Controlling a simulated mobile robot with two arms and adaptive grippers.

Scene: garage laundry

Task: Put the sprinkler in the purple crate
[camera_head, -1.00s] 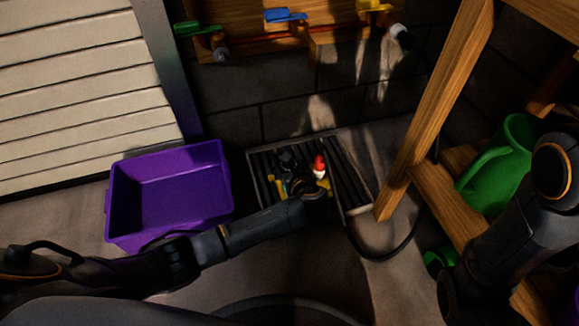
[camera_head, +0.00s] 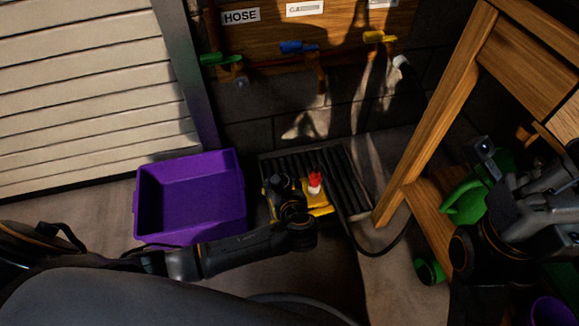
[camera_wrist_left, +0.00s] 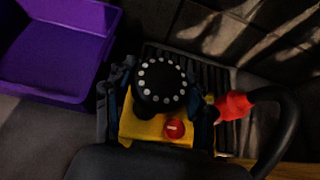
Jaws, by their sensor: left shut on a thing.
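The sprinkler has a yellow base (camera_head: 320,211) and a black round head with a ring of pale dots, clear in the left wrist view (camera_wrist_left: 160,82). A red-and-white hose fitting (camera_head: 314,183) is at its side. My left gripper (camera_head: 286,191) is shut on the sprinkler over the front part of the drain grate. The arm hides part of it, and its height above the grate is hard to judge. The empty purple crate (camera_head: 190,205) stands on the floor to the left; it also shows in the left wrist view (camera_wrist_left: 45,62). My right gripper (camera_head: 487,160) is at the right, its jaws unclear.
The drain grate (camera_head: 345,180) lies by the wall. A dark hose (camera_head: 375,250) curves from the fitting toward the right. A wooden bench leg (camera_head: 420,140) and green watering can (camera_head: 465,200) are on the right. Taps (camera_head: 298,47) line the back wall.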

